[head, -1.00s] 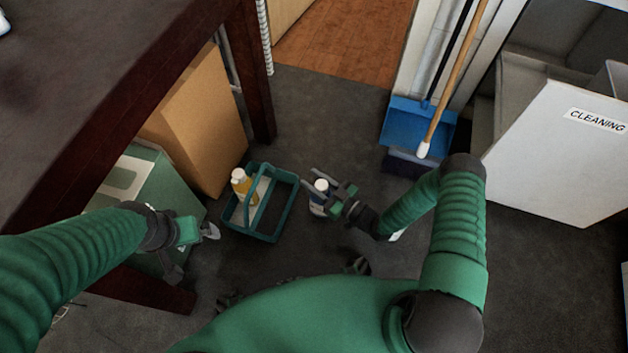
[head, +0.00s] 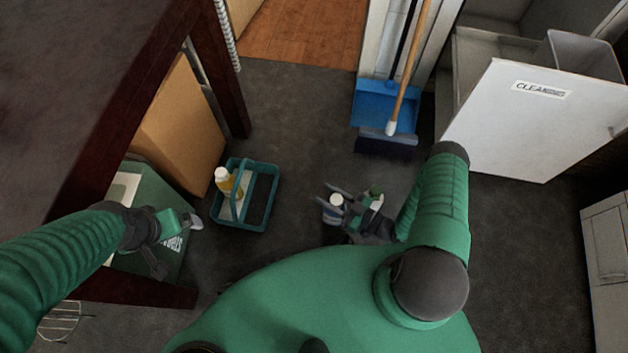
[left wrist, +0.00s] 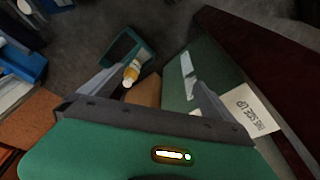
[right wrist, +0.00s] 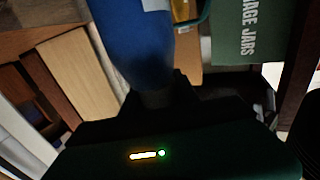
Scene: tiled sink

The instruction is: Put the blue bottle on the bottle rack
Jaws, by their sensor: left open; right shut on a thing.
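The blue bottle (head: 333,211) with a white cap is in my right gripper (head: 348,208), right of the teal caddy, over the dark floor. In the right wrist view its blue body (right wrist: 140,45) fills the space between the fingers. The teal caddy (head: 254,222) stands on the floor and holds a yellow bottle (head: 225,181). It also shows in the left wrist view (left wrist: 118,48). My left gripper (head: 178,246) is open and empty, left of the caddy.
A green box (head: 150,250) and a tan cardboard box (head: 180,125) stand at the left beside a dark table (head: 75,90). A blue dustpan (head: 383,103) and broom stand at the back. Floor between caddy and dustpan is clear.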

